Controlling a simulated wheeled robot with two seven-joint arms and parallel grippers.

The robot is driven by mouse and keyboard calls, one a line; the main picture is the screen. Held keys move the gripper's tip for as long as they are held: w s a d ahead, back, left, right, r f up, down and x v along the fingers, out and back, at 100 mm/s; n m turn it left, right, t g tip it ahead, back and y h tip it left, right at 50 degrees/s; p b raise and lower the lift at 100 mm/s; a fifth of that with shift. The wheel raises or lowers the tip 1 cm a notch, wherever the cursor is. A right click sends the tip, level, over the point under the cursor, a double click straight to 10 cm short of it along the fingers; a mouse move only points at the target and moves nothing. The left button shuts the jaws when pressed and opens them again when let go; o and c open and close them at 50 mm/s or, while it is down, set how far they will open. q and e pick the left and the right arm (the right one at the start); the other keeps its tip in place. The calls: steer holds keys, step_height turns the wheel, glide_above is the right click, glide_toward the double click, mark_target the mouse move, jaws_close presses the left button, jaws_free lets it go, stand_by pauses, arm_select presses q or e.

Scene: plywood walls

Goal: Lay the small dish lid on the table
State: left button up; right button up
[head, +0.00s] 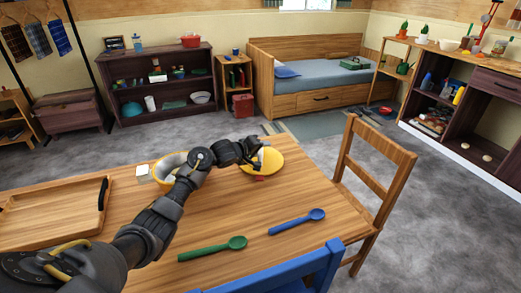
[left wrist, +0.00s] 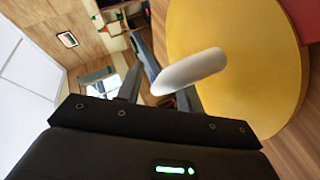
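The small dish lid (head: 270,161) is a yellow disc at the far edge of the table (head: 150,215), level or nearly so. It fills the right of the left wrist view (left wrist: 235,100), where its white rounded handle (left wrist: 190,70) shows. My left gripper (head: 252,152) is at the lid's left side. Its fingers stand apart, with a clear gap between them; the handle overlaps the right finger, and I see no grip on it. My right gripper is not in view.
A red thing (head: 260,178) shows under the lid's near edge. A green spoon (head: 213,249) and a blue spoon (head: 297,221) lie nearer, with bare wood around them. A wooden tray (head: 50,232) is at left. A wooden chair (head: 372,170) and a blue chair (head: 285,275) stand close.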

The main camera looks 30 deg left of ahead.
arm_select(q)
steer(key=p+v, duration=0.2)
steer(key=v, duration=1)
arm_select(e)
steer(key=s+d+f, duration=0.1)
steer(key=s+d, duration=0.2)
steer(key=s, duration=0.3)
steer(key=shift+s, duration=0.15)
